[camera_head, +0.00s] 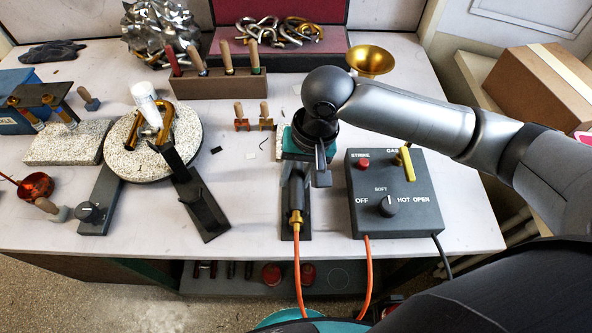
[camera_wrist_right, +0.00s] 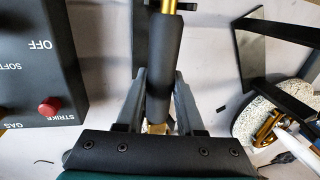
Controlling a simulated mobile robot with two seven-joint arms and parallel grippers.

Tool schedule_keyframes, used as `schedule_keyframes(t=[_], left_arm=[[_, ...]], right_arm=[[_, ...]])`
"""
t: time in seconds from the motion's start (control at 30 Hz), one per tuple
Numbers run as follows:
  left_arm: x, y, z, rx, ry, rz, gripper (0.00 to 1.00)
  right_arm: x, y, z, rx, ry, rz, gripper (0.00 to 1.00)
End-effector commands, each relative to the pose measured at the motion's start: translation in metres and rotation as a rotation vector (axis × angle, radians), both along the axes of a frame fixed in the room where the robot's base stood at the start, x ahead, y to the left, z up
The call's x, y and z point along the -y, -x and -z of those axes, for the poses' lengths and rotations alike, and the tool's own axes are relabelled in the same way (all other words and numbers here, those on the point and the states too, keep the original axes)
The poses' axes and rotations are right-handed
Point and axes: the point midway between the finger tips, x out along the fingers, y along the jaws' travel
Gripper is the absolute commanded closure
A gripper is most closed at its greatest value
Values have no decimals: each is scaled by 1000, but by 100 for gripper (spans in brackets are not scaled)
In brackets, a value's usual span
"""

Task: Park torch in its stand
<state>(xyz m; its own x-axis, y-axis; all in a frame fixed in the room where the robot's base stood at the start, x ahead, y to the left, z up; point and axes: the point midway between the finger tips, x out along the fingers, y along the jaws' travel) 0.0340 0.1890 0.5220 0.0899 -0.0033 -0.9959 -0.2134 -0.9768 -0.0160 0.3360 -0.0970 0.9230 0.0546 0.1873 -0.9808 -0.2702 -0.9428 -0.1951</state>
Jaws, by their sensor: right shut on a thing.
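The torch (camera_head: 295,192) has a dark handle, a brass fitting and an orange hose running toward the front edge. Its handle also shows in the right wrist view (camera_wrist_right: 164,62), between the fingers. My right gripper (camera_head: 304,172) is shut on this handle; the gripper also shows in the wrist view (camera_wrist_right: 161,80). The dark stand (camera_head: 303,230) shows as a flat plate under the torch, left of the control box. The wrist and torch hide much of the stand, and I cannot tell whether the torch touches it. My left gripper is not in view.
A control box (camera_head: 366,220) with a red button, knob and yellow lever stands right of the torch. A round speckled turntable (camera_head: 120,160) with brass parts is at left. Bare tabletop lies left of the stand.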

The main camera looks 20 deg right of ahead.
Motion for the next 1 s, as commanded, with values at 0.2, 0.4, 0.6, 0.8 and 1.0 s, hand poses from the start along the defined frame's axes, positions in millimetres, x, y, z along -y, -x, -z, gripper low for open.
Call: schedule_keyframes(t=[0.2, 0.4, 0.6, 0.8, 1.0], left_arm=[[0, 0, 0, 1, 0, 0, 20], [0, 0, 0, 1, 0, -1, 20], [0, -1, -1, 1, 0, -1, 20], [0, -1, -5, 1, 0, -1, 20], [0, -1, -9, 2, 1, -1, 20]], right_arm=[[0, 0, 0, 1, -1, -1, 100], [0, 0, 0, 1, -1, 0, 100], [0, 0, 0, 1, -1, 0, 100], [0, 0, 0, 1, 0, 1, 100], [0, 0, 0, 1, 0, 1, 100]])
